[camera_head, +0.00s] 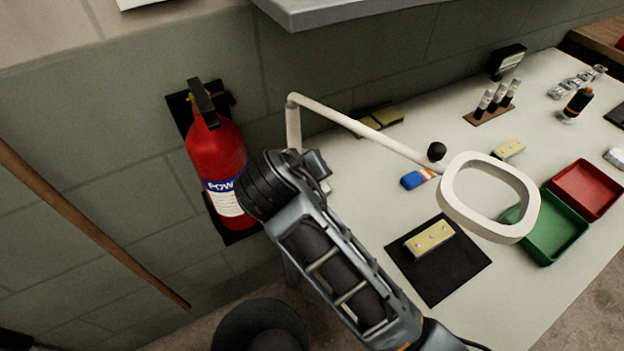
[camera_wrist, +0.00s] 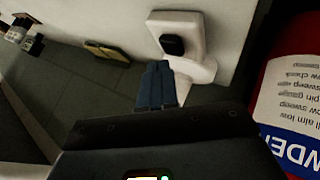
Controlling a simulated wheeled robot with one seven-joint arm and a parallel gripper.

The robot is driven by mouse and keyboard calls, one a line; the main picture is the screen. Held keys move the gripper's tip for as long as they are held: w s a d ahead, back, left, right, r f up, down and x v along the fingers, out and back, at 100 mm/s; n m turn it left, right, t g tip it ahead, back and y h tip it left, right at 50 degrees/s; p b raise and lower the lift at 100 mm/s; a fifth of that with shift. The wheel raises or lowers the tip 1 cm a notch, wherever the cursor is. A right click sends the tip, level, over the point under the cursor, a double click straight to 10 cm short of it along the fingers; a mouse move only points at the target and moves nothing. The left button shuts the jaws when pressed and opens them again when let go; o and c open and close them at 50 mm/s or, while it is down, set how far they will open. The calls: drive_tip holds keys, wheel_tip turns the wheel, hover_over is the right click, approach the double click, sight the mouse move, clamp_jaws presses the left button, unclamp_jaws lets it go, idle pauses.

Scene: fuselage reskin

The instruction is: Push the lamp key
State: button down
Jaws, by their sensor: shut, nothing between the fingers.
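The white desk lamp (camera_head: 365,130) stands at the back left of the bench, with its ring-shaped head (camera_head: 458,213) reaching out over the bench. In the wrist view, its white base (camera_wrist: 203,70) carries a black rounded key (camera_wrist: 172,45). In the head view, my arm hides most of the base and the key. My gripper (camera_wrist: 159,68) is shut and empty. In the wrist view its fingertips point toward the base, just below the key in the picture. A gap seems to remain between fingertips and key, but contact is hard to judge.
A red fire extinguisher (camera_head: 215,155) hangs on the wall close to my arm; it also shows in the wrist view (camera_wrist: 290,95). A black mat (camera_head: 440,280) with a yellow block, a green tray (camera_head: 553,247) and a red tray (camera_head: 588,190) lie on the bench. A grey shelf (camera_head: 330,12) overhangs the wall.

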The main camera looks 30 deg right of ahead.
wheel_tip(320, 180, up, 6)
drive_tip(key=p, duration=0.5)
drive_tip(key=shift+p, duration=0.35)
